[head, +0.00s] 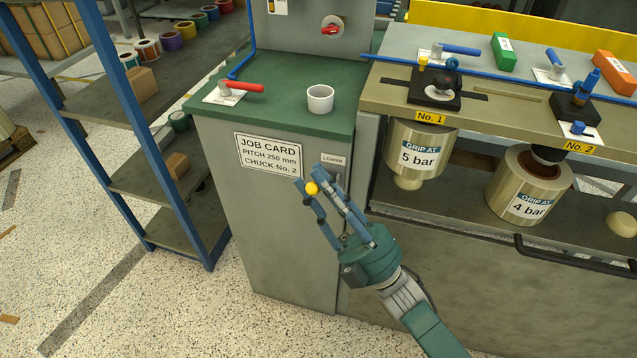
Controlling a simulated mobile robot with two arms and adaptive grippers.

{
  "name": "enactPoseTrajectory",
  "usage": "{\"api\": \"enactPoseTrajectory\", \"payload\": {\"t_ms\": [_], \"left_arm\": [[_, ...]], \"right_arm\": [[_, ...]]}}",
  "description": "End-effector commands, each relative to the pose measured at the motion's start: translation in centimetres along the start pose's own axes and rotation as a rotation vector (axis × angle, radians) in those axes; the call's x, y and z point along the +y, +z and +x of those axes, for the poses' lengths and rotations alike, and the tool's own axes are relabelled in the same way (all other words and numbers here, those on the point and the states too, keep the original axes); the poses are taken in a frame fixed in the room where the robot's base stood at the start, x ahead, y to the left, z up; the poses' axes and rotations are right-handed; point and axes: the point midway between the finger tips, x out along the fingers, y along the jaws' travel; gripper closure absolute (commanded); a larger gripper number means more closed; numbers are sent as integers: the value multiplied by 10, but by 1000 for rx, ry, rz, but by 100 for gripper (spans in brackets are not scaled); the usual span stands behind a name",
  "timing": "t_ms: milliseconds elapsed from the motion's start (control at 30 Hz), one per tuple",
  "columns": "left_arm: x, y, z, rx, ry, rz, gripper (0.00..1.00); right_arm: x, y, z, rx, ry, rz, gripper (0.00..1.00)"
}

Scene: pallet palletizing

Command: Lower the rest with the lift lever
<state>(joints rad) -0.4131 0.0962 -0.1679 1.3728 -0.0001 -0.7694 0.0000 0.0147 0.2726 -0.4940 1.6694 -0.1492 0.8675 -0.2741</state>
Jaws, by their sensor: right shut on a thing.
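My right gripper (318,187) is at the front of the grey cabinet, by its right edge. The lever's shaft is mostly hidden by the fingers. One gold roll (414,155) marked "5 bar" is under station No. 1. Another gold roll (528,187) marked "4 bar" is under station No. 2, with its brown core opening showing. I cannot tell for sure which part is the rest. My left gripper is not in view.
A job card (268,156) names chuck No. 2. A blue-framed shelf (110,175) stands left. A dark handle bar (570,255) runs along the machine's front. Speckled floor is open below left.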

Motion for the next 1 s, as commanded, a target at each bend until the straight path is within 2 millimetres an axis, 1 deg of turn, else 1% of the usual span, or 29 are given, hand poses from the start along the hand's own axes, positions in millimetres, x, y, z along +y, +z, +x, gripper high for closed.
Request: {"api": "enactPoseTrajectory", "payload": {"t_ms": [67,100,167,200,467,567,667,1000], "left_arm": [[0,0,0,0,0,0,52],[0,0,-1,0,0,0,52],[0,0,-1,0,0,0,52],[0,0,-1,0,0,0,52],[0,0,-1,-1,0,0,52],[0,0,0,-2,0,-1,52],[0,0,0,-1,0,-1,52],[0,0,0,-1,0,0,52]], "right_arm": [[4,0,3,2,9,1,100],[4,0,3,3,9,1,72],[4,0,3,3,9,1,60],[4,0,3,3,8,1,55],[2,0,1,1,4,0,55],[2,1,-4,-1,3,0,55],[2,1,-18,-3,2,0,55],[1,2,-88,-3,3,0,55]]}}
